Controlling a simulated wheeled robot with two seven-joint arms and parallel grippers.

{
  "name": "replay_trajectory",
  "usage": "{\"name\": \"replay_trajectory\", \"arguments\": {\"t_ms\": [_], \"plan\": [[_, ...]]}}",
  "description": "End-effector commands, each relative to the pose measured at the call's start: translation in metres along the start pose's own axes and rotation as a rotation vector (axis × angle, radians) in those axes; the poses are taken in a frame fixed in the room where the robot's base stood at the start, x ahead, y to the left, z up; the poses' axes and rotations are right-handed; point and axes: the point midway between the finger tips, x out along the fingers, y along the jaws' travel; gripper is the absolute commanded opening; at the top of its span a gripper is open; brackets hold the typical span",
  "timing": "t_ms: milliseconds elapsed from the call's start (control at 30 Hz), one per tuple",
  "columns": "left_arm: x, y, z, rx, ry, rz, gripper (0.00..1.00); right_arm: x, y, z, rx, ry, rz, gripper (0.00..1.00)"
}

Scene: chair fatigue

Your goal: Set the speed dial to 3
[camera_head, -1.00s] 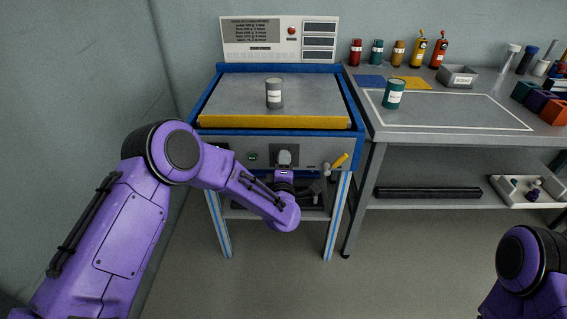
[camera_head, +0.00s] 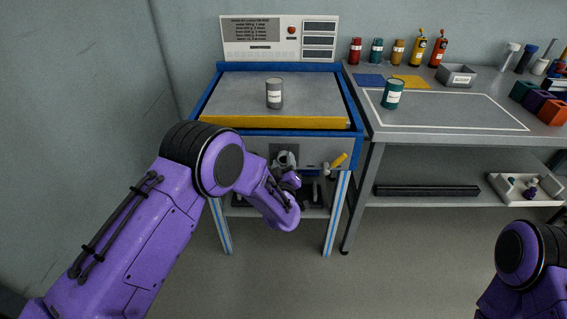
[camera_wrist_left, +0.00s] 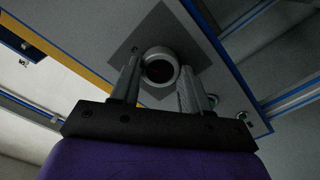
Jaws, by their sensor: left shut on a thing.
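The speed dial (camera_head: 287,157) is a grey round knob on a darker square plate on the front panel of the blue-framed machine. In the left wrist view the dial (camera_wrist_left: 161,66) shows as a ring with a dark centre, between the two fingers. My left gripper (camera_wrist_left: 159,76) is shut on the dial, with one finger on each side. In the head view my left gripper (camera_head: 286,168) is partly hidden behind its own wrist. No dial numbers or pointer can be read. My right gripper is out of view; only part of that arm shows at lower right.
A grey can (camera_head: 274,93) stands on the machine's top (camera_head: 235,95), behind a yellow bar (camera_head: 260,122). A yellow-handled tool (camera_head: 338,160) is right of the dial. A workbench (camera_head: 440,110) with a teal can (camera_head: 392,94) and several bottles stands to the right.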

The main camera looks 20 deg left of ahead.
Motion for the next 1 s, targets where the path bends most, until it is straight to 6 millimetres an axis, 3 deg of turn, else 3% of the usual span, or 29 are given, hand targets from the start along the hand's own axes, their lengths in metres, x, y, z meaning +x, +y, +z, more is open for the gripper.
{"name": "replay_trajectory", "arguments": {"t_ms": [333,900,933,1000], "plan": [[-0.0013,0.0003,0.0024,0.147,-0.006,0.001,0.15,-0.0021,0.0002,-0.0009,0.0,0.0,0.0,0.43],[-0.0014,-0.0003,0.0027,0.175,-0.007,0.0,0.15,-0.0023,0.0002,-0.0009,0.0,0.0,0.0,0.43],[-0.0014,-0.0003,0.0027,0.175,-0.007,0.0,0.52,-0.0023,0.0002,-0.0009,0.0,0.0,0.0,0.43],[-0.0012,-0.0003,0.0025,0.175,-0.006,0.0,0.71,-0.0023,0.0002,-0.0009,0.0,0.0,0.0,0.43]]}}
